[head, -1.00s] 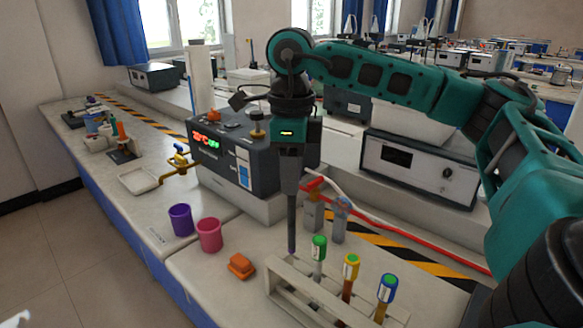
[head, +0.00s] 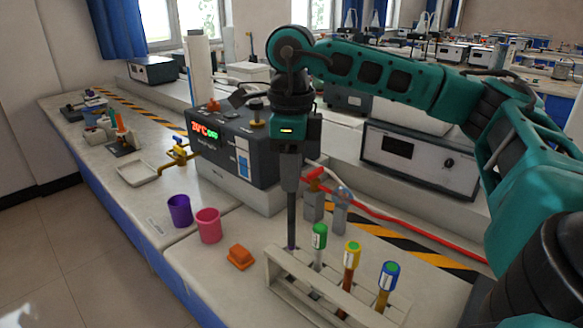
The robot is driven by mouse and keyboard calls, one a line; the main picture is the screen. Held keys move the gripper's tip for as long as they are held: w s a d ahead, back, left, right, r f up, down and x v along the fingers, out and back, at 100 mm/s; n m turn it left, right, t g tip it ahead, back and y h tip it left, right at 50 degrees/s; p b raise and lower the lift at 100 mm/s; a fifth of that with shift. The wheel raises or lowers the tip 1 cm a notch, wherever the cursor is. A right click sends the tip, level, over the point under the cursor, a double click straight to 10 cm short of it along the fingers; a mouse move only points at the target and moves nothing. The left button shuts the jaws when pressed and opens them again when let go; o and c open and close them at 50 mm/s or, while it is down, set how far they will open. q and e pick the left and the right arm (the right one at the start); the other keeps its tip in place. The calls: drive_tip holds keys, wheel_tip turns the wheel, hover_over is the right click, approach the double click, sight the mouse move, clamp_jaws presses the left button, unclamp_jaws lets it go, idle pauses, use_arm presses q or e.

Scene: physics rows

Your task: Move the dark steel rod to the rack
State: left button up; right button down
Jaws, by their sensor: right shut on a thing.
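My right gripper (head: 291,186) points straight down and is shut on the dark steel rod (head: 291,220). The rod hangs upright below the fingers, with a purplish lower tip. That tip is at the top edge of the pale rack (head: 335,308), near its left end. I cannot tell whether the tip is inside a hole or just above or behind the rack. The rack holds tubes with green (head: 319,232), yellow (head: 352,251) and blue (head: 389,272) caps to the right of the rod. My left gripper is not in view.
An orange block (head: 240,256), a pink cup (head: 208,225) and a purple cup (head: 179,210) stand left of the rack. A grey instrument (head: 236,152) and valve fittings with a red handle (head: 314,176) stand behind. Bare bench lies between the orange block and the rack.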

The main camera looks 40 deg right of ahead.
drive_tip(key=shift+f+b, duration=0.4)
drive_tip(key=shift+f, duration=0.35)
wheel_tip(320, 180, down, 3)
drive_tip(key=shift+w+a+r+b, duration=0.1)
drive_tip(key=shift+a+b, duration=0.05)
drive_tip(key=shift+b, duration=1.05)
drive_tip(key=shift+a+f+b, duration=0.1)
drive_tip(key=shift+f+b, duration=0.4)
drive_tip(key=shift+f, duration=0.15)
drive_tip(key=c, duration=0.8)
unclamp_jaws()
